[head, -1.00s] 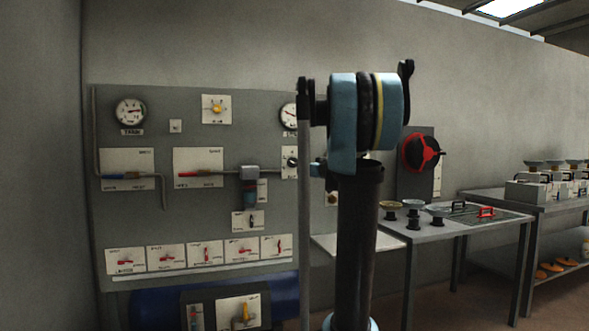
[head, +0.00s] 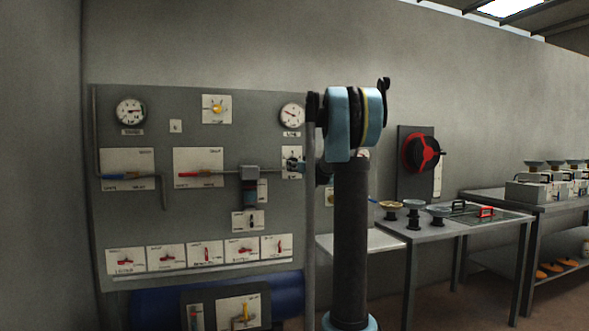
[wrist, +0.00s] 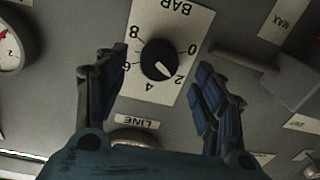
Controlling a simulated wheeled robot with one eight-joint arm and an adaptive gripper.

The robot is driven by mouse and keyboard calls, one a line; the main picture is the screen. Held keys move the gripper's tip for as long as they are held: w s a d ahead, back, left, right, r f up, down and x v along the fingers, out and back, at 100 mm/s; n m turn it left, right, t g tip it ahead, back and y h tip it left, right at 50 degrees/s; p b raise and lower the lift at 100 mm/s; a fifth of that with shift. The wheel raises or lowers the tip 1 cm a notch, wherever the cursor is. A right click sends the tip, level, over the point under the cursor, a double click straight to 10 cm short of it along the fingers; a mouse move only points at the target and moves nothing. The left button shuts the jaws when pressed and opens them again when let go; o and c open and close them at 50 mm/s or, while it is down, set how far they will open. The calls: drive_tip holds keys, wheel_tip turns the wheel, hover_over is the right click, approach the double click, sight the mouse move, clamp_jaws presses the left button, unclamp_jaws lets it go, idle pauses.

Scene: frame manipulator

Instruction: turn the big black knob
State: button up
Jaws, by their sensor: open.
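The black knob (wrist: 158,60) is round with a white pointer mark. It sits on a white plate (wrist: 172,22) printed with BAR and numbers, upside down in the wrist view. The pointer is near the 2. My gripper (wrist: 159,70) is open, with one blue-black finger on each side of the knob and visible gaps to it. I cannot tell how deep the fingertips reach. In the head view the plate (head: 291,153) is at the right edge of the grey panel, and my gripper (head: 300,165) partly covers the knob.
The grey panel (head: 140,230) carries gauges, pipes and several red levers. In the wrist view a gauge (wrist: 10,48) is at left, and a grey pipe fitting (wrist: 285,78) is at right. A red-and-black handwheel (head: 422,152) and a table (head: 455,230) stand to the right.

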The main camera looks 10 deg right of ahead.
drive_tip(key=shift+x, duration=2.2)
drive_tip(key=c, duration=1.1)
